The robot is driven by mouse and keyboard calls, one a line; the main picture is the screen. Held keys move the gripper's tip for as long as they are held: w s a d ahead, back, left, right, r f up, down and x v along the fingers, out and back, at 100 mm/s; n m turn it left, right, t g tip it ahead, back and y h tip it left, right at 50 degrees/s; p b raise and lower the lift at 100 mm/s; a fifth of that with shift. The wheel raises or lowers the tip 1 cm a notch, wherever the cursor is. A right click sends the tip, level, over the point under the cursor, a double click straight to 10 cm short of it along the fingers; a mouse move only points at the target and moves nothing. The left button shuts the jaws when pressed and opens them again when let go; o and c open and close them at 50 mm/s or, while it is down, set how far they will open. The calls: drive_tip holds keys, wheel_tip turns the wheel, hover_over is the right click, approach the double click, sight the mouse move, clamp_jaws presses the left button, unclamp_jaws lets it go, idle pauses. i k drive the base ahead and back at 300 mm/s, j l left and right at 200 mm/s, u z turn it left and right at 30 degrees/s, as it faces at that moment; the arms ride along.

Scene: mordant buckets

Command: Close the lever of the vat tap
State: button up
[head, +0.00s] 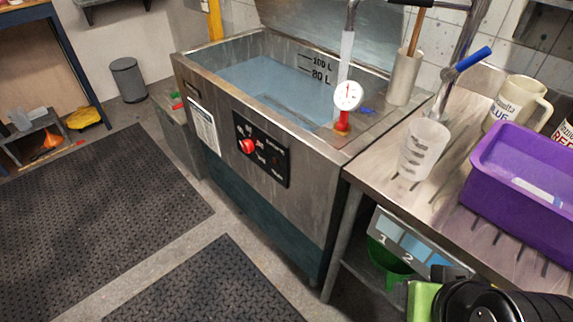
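The vat tap has a metal pipe (462,45) rising from the steel bench at the upper right. Its blue-handled lever (473,58) sticks out to the right of the pipe, tilted upward. The spout (352,10) hangs over the steel vat (290,190), and its upper run is cut off by the top edge. A pale stream of water (346,60) falls from the spout into the vat. The bluish liquid (262,80) lies below the 80 L mark. A black and green part of my arm shows at the bottom right, well below the lever. My gripper's fingers are not visible.
A purple tub (520,190), a measuring beaker (424,150) and a white mug (517,103) stand on the bench (385,180). A dial thermometer (348,96) and a grey cylinder (404,78) are at the vat's right end. Dark mats (100,215) cover the open floor.

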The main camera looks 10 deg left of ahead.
sight(485, 51)
drive_tip(key=i+u, duration=0.1)
drive_tip(key=u, duration=0.4)
drive_tip(key=i+u, duration=0.15)
drive_tip(key=u, duration=0.3)
drive_tip(key=i+u, duration=0.15)
drive_tip(key=u, duration=0.35)
drive_tip(key=i+u, duration=0.15)
drive_tip(key=u, duration=0.35)
